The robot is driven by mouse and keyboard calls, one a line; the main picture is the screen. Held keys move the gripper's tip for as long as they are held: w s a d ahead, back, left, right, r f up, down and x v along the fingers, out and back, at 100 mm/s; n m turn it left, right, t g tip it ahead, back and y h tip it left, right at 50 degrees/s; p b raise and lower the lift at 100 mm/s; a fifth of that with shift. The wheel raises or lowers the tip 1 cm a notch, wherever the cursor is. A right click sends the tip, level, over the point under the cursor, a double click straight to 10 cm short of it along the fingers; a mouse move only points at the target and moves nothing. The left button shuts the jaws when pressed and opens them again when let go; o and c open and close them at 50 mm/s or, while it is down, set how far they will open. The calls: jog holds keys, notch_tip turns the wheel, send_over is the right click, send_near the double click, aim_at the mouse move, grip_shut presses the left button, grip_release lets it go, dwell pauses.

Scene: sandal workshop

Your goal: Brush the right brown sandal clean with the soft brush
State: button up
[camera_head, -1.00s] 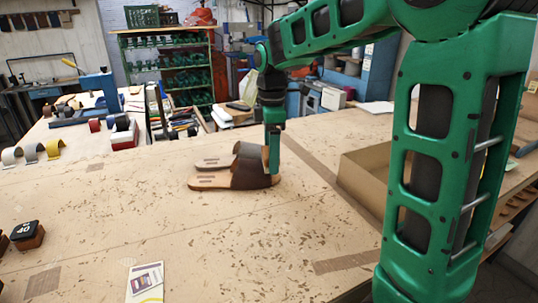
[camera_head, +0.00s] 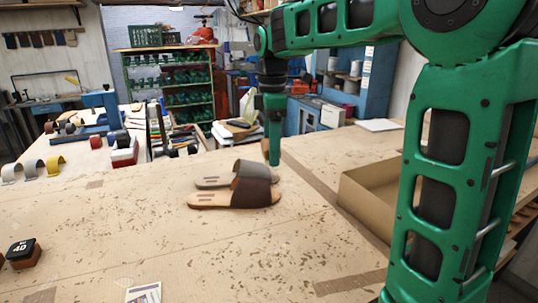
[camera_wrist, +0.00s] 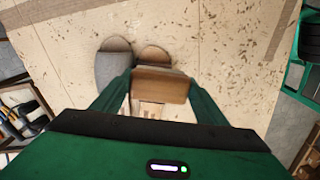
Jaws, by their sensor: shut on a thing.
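Two sandals lie side by side on the bench. The nearer has a dark brown strap (camera_head: 252,193); the farther has a greyish, dusty-looking strap (camera_head: 250,168). In the wrist view the grey strap (camera_wrist: 114,70) is at left and the brown sandal (camera_wrist: 153,54) beside it. My gripper (camera_head: 274,160) is at the sandals' right end, behind them in the head view. In the wrist view my gripper (camera_wrist: 160,97) is shut on a brown wooden block, apparently the soft brush (camera_wrist: 160,84), which partly covers the brown sandal. I cannot tell whether it touches a sandal.
An open cardboard box (camera_head: 365,205) stands to the right. A black-topped block marked 40 (camera_head: 24,252) and a printed card (camera_head: 143,293) lie at the near left. Books (camera_head: 160,128) and tools stand at the back.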

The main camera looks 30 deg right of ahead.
dwell(0.3)
jog(key=shift+s+d+f, duration=0.1)
jog(key=shift+d+f, duration=0.4)
jog(key=shift+f, duration=1.4)
jog(key=shift+s+d+f, duration=0.15)
jog(key=shift+d+f, duration=0.4)
jog(key=shift+f, duration=1.4)
jog(key=shift+s+d+f, duration=0.1)
jog(key=shift+d+f, duration=0.4)
jog(key=shift+f, duration=1.4)
jog(key=shift+f, duration=0.45)
jog(key=shift+w, duration=0.1)
jog(key=shift+w+d, duration=0.2)
jog(key=shift+w, duration=0.4)
jog(key=shift+w+d, duration=0.2)
jog(key=shift+w, duration=0.35)
jog(key=shift+s+a, duration=0.1)
jog(key=shift+s, duration=0.1)
jog(key=shift+s+a, duration=0.2)
jog(key=shift+s, duration=0.35)
jog(key=shift+s+a, duration=0.15)
jog(key=shift+s, duration=0.4)
jog(key=shift+w, duration=0.15)
